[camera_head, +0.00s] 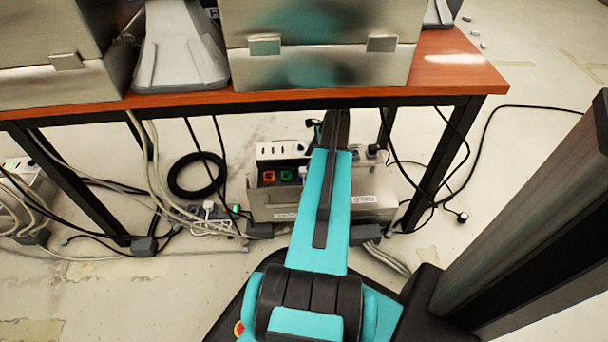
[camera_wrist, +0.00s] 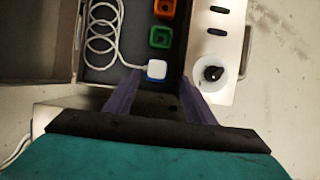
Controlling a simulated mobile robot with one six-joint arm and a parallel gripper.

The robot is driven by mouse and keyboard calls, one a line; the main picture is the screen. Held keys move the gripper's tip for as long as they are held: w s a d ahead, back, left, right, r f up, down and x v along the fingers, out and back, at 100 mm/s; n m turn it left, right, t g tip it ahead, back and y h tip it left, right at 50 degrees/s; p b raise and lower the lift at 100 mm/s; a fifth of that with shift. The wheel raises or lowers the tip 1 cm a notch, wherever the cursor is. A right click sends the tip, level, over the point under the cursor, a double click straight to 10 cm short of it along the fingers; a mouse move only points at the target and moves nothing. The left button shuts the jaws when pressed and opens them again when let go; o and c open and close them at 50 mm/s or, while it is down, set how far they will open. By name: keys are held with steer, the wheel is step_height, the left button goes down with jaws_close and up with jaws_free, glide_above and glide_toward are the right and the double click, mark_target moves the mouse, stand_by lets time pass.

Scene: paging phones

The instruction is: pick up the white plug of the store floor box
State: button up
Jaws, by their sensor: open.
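The white plug (camera_wrist: 156,70) sits in a blue-edged socket inside an open metal floor box (camera_wrist: 90,75). A white cord (camera_wrist: 100,35) runs from it and lies coiled to its left. My gripper (camera_wrist: 161,79) is open and empty, one finger at each side of the plug in the wrist view. I cannot tell how far above the plug the fingertips are. In the head view the floor box (camera_head: 262,205) stands under the table, and my arm covers part of it and hides the gripper.
Green (camera_wrist: 160,37) and orange (camera_wrist: 164,8) sockets lie in line beyond the plug. A white panel with a black plug (camera_wrist: 212,73) is at the right. The wooden table (camera_head: 455,75) overhangs the box. Cables and a power strip (camera_head: 210,222) lie on the floor left.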

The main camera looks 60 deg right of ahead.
mark_target(303, 169)
steer(key=shift+f, duration=0.2)
steer(key=b+x, duration=0.3)
steer(key=shift+a+f, duration=0.15)
steer(key=shift+a, duration=0.15)
steer(key=shift+b+x, duration=0.35)
steer(key=shift+x, duration=0.55)
steer(key=c, duration=1.2)
steer(key=shift+o, duration=0.2)
step_height(303, 169, up, 10)
steer(key=p, duration=0.5)
